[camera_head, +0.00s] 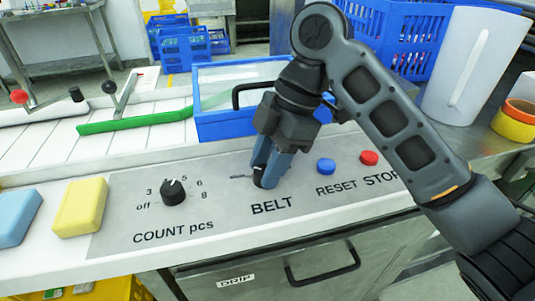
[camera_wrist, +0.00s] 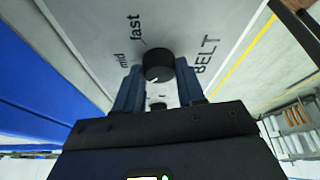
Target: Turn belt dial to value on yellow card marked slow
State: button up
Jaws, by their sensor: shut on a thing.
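The black belt dial (camera_head: 265,183) sits on the grey panel above the word BELT and is mostly hidden by my fingers in the head view. In the wrist view the round dial (camera_wrist: 158,63) shows between my fingertips, with the labels "mid" and "fast" beside it. A small white mark shows on its near side; I cannot tell which label it points to. My gripper (camera_head: 267,168) reaches down from above, shut on the dial; its blue fingers also show in the wrist view (camera_wrist: 159,85). I see no yellow card marked slow.
The black COUNT pcs knob (camera_head: 173,191) is left of the dial. A blue RESET button (camera_head: 326,166) and red STOP button (camera_head: 369,158) are close on the right. A blue bin (camera_head: 235,124) stands just behind. Yellow (camera_head: 81,208) and light blue (camera_head: 15,216) blocks lie at left.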

jog(key=shift+n+g+p, duration=0.4)
jog(key=shift+n+p, duration=0.15)
jog(key=shift+n, duration=0.55)
jog(key=shift+h, duration=0.3)
jog(key=o, duration=1)
jog(key=shift+w+r, duration=0.1)
jog(key=p+v, duration=0.1)
jog(key=v, duration=0.6)
jog(key=shift+w+d+r, duration=0.1)
jog(key=shift+r, duration=0.15)
